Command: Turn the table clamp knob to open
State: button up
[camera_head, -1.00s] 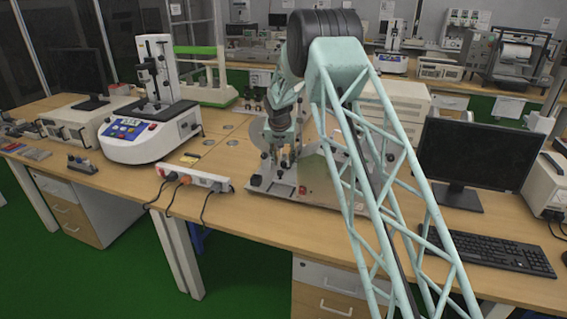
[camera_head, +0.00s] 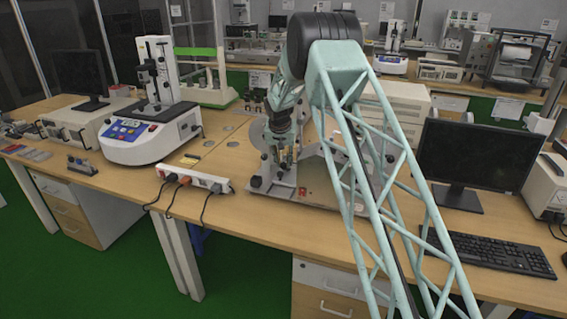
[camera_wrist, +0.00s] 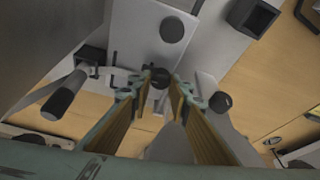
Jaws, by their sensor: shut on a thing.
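The clamp device is a grey-white metal fixture with a flat base (camera_head: 322,194) on the wooden table. In the wrist view a round black knob (camera_wrist: 160,76) sits between my fingertips. My gripper (camera_wrist: 159,84) points down at the fixture and is shut on this knob, with its yellow-brown finger pads on either side. In the head view my gripper (camera_head: 284,160) is low over the left part of the fixture, and the knob cannot be made out there. My arm hides part of the fixture.
Other black knobs (camera_wrist: 172,29) and (camera_wrist: 220,101) and a black handle (camera_wrist: 65,95) lie close around my fingers. A white power strip (camera_head: 196,180) lies left of the fixture. A test machine (camera_head: 150,133) stands further left. A monitor (camera_head: 476,155) and keyboard (camera_head: 490,251) are right.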

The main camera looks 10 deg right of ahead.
jog(key=shift+d+n+y+p, duration=0.1)
jog(key=shift+n+y+p, duration=0.3)
jog(key=shift+n+p, duration=1)
jog(key=shift+p, duration=0.05)
jog(key=shift+n+y+p, duration=0.3)
jog(key=shift+n+y, duration=0.1)
jog(key=shift+n, duration=0.7)
jog(key=shift+d+f+n+y+b, duration=0.1)
jog(key=shift+n+y+b, duration=0.8)
jog(key=shift+n, duration=0.7)
jog(key=shift+n+b, duration=0.4)
jog(key=shift+b, duration=0.05)
jog(key=shift+n+g+b, duration=0.3)
jog(key=shift+n+b, duration=0.25)
jog(key=shift+n, duration=0.25)
